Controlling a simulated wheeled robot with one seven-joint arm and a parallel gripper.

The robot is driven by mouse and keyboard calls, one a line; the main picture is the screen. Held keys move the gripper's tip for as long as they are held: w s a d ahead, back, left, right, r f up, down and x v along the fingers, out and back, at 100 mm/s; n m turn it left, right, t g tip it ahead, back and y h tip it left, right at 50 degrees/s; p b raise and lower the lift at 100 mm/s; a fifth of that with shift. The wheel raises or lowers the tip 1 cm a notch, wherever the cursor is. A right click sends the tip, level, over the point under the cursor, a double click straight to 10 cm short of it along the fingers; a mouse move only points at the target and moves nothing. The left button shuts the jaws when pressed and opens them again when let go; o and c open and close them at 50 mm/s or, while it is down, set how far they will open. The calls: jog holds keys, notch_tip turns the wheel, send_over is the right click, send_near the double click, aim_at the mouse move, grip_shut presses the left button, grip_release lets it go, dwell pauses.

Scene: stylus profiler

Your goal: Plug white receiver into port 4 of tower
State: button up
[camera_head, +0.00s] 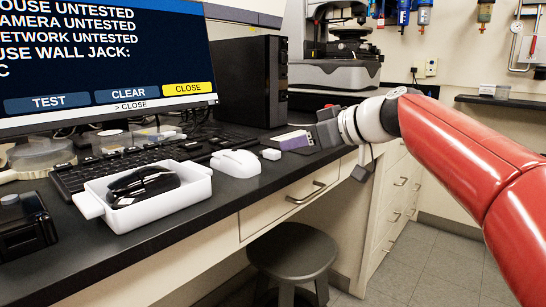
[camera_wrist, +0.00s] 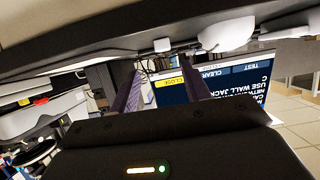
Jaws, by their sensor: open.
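The white receiver (camera_head: 271,154) is a small white block lying on the black desk, just right of a white mouse (camera_head: 236,162). In the upside-down wrist view, the receiver (camera_wrist: 163,45) shows near the desk edge, roughly in line with the gap between my fingers. My gripper (camera_head: 289,141) is open and empty. Its purple and white finger is close to the right of the receiver, apart from it as far as I can tell. The fingers also show in the wrist view (camera_wrist: 158,78). The black tower (camera_head: 240,82) stands behind the receiver; its port numbers are too small to read.
A white tray (camera_head: 92,203) holding a black mouse (camera_head: 143,186) stands at the desk's front. A keyboard (camera_head: 115,165) lies behind it, below a monitor (camera_head: 100,50). A microscope-like instrument (camera_head: 345,60) stands behind my gripper. A grey stool (camera_head: 292,250) is below the desk edge.

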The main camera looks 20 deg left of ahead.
aim_at(271, 151)
jog(key=x, duration=0.2)
jog(key=p+x, duration=0.1)
jog(key=x, duration=0.3)
jog(key=shift+s+a+f, duration=0.15)
jog(key=shift+a+f, duration=0.2)
grip_shut()
